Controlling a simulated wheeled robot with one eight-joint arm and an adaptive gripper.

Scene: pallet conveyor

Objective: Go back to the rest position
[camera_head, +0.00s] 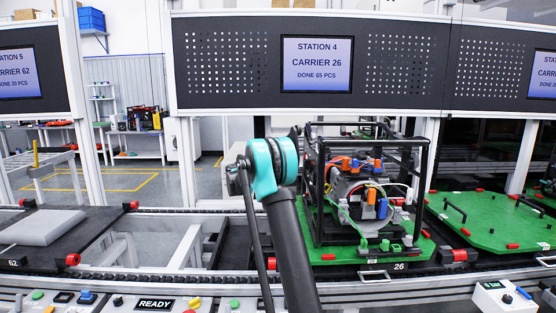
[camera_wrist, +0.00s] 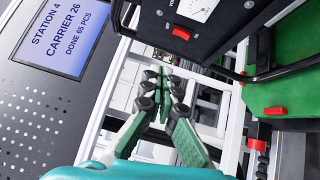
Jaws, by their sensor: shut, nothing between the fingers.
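My gripper (camera_wrist: 163,90) shows in the wrist view, its green and white fingers with dark round pads brought together and nothing between them. It is in the air in front of the white frame bars, to the left of the black-framed unit. In the head view my arm, with a teal joint, rises in front of the conveyor; the gripper itself is hidden or not distinguishable there. The carrier 26 unit (camera_head: 367,190) stands on a green pallet (camera_head: 335,258), just right of my arm. It has a black cage with orange, blue and grey parts inside.
The conveyor (camera_head: 150,225) runs across the front. Carrier 62 (camera_head: 45,228) lies at the left and another green pallet (camera_head: 495,222) at the right. A station 4 screen (camera_head: 316,64) hangs above. Buttons and a READY sign (camera_head: 155,304) line the front edge. A red switch (camera_wrist: 181,33) is near the gripper.

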